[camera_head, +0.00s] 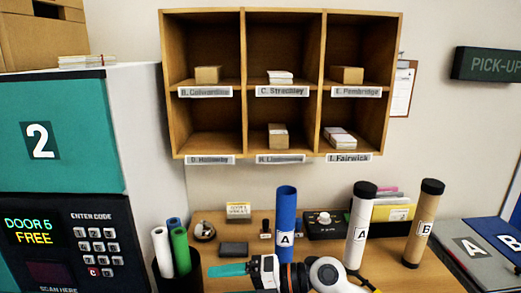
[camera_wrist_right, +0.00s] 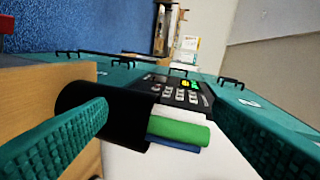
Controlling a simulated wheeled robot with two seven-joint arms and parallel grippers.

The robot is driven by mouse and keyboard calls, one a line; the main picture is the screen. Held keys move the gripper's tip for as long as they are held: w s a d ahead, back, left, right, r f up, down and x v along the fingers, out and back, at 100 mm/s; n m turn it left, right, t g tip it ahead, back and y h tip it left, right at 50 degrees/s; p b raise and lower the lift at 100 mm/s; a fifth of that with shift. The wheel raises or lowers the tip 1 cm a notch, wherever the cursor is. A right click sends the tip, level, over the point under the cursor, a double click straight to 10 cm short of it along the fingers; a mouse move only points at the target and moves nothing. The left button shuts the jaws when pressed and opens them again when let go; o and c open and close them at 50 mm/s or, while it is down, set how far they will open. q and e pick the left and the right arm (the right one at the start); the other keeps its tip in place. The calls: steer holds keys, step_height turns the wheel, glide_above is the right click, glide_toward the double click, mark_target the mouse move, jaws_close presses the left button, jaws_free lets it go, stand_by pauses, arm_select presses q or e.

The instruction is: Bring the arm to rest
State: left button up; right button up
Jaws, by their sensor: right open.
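My right arm (camera_head: 328,272) reaches in at the bottom middle of the head view. Its right gripper (camera_head: 228,270) points left there, with a teal finger beside the black bin of rolls. In the right wrist view the two teal fingers of the right gripper (camera_wrist_right: 160,108) are spread wide. Nothing is held between them. The black bin (camera_wrist_right: 85,98) and its green roll (camera_wrist_right: 180,132) show beyond the fingers; I cannot tell the exact gap. My left gripper is not in view.
On the desk (camera_head: 405,285) stand a blue tube (camera_head: 286,205), a white tube (camera_head: 358,230) and a brown tube (camera_head: 424,225). A wooden pigeonhole shelf (camera_head: 245,55) hangs above. A teal locker with a keypad (camera_head: 95,245) stands left; marked trays (camera_head: 475,248) lie right.

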steer(key=w+d+r+m+t+h, duration=0.1)
steer(key=d+r+m+t, duration=0.3)
steer(key=m+t, duration=0.55)
steer(key=w+d+r+m+t+h, duration=0.1)
steer(key=d+r+m+t, duration=0.1)
steer(key=d+m+t, duration=0.55)
steer(key=s+d+f+m+g+h, duration=0.2)
steer(key=s+d+f+m+h, duration=0.1)
steer(key=d+f+m+h, duration=0.4)
steer(key=s+d+f+m+g+h, duration=0.25)
steer(key=d+f+m+h, duration=0.35)
steer(key=f+m+h, duration=0.3)
steer(key=s+d+f+m+g+y, duration=0.1)
steer(key=s+f+g, duration=0.45)
steer(key=s, duration=0.45)
steer(key=s+d+f+m+g+y, duration=0.1)
steer(key=s+f+g, duration=0.4)
steer(key=s, duration=0.6)
step_height(320, 180, down, 27)
steer(key=s+g, duration=0.1)
steer(key=s, duration=0.1)
steer(key=s+d+f+g, duration=0.1)
steer(key=s+d+f, duration=0.2)
steer(key=s+f, duration=1.3)
steer(key=shift+f, duration=0.3)
